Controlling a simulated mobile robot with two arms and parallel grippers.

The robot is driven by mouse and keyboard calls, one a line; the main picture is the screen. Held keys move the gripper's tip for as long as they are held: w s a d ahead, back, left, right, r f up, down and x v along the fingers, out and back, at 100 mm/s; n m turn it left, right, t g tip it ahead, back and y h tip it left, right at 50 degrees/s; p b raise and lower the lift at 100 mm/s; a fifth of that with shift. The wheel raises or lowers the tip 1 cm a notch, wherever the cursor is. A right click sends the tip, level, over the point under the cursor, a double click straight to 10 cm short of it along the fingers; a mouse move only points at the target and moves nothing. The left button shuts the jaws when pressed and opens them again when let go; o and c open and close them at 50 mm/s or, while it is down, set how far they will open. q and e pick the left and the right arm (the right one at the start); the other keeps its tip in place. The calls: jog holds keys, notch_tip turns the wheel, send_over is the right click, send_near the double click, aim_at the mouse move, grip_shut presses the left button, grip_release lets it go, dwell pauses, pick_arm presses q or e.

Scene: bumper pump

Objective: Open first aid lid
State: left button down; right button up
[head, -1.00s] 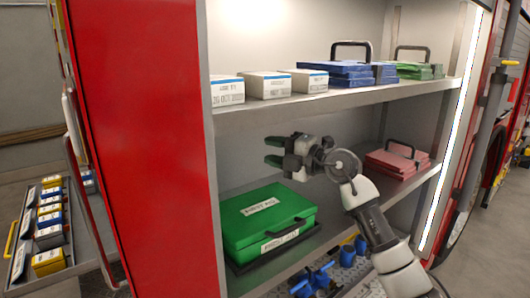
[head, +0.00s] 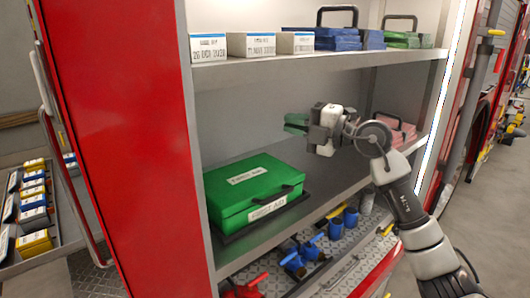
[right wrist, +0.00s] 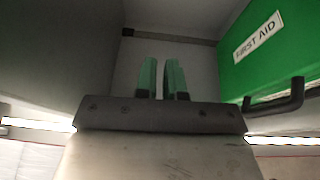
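The green first aid case (head: 225,207) sits on the middle shelf, its lid down. A white label lies on its top and a "FIRST AID" label (head: 267,209) is on its front, near a dark handle. In the right wrist view, its green side (right wrist: 240,72) and handle (right wrist: 275,101) show at the right. My right gripper (head: 296,123) is above and to the right of the case, apart from it, pointing left. Its green fingers (right wrist: 162,78) have a narrow gap with nothing between them. My left gripper is out of view.
The upper shelf (head: 285,66) above holds white boxes (head: 250,44) and blue cases (head: 325,40). Pink cases (head: 402,134) lie at the right of the middle shelf. Blue and red fittings (head: 292,262) stand below. A red panel (head: 120,140) borders the left. Shelf space right of the case is bare.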

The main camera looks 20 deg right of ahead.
jog(key=s+a+f+n+y, duration=0.1)
jog(key=f, duration=0.1)
jog(key=s+a+f+n+t+y+b, duration=0.1)
jog(key=a+f, duration=0.1)
jog(key=s+a+f+n+y+b, duration=0.1)
jog(key=f, duration=0.1)
jog(key=shift+s+a+f+n+y, duration=0.1)
jog(key=shift+a+f+n+y, duration=0.2)
jog(key=shift+a+f+n, duration=0.1)
grip_shut()
jog(key=s+d+f+n+t+h+b, duration=0.25)
jog(key=s+f+n+t+h, duration=0.2)
jog(key=f, duration=0.45)
jog(key=s+d+f+n+t+h+b, duration=0.1)
jog(key=s+f+n+t+h+b, duration=0.3)
jog(key=f, duration=0.4)
jog(key=shift+n+y, duration=0.45)
jog(key=shift+n, duration=0.1)
jog(key=p+x, duration=0.5)
jog(key=x, duration=0.4)
jog(key=shift+w+a+r, duration=0.1)
jog(key=shift+w+r, duration=0.05)
jog(key=shift+r, duration=0.1)
